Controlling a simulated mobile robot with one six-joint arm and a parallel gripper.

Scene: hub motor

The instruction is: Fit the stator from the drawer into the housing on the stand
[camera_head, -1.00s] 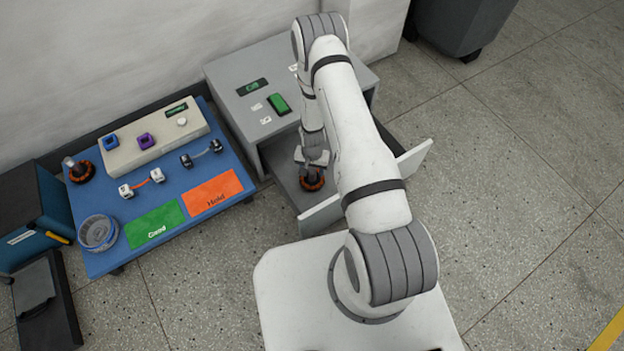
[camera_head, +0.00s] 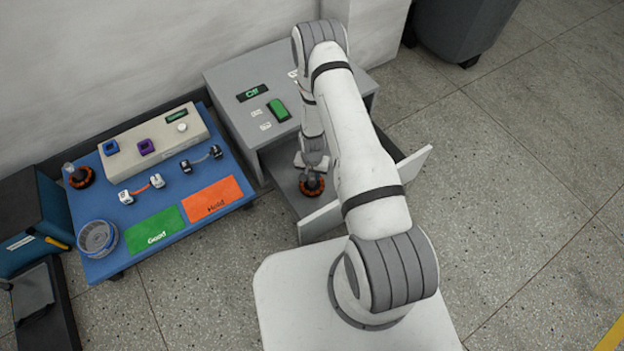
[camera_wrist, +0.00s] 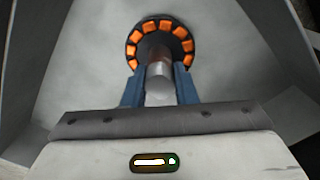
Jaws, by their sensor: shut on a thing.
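The stator (camera_head: 312,184), a dark ring with orange coils and a metal shaft, is in the open drawer (camera_head: 283,178). In the wrist view the stator (camera_wrist: 132,50) is beyond the fingertips, with its shaft between the two blue fingers. My gripper (camera_wrist: 160,80) is shut on that shaft, and in the head view my gripper (camera_head: 312,166) is above the drawer floor. I cannot tell whether the stator touches the floor. A round grey open housing (camera_head: 97,238) is at the front left corner of the blue table. Another orange-coiled stator (camera_head: 80,177) is at the table's back left.
The grey cabinet (camera_head: 225,90) stands behind the drawer, and the drawer front (camera_head: 415,163) sticks out. The blue table (camera_head: 100,268) carries a beige tester (camera_head: 125,153), small leads, a green Good mat (camera_head: 153,229) and an orange Hold mat (camera_head: 212,198).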

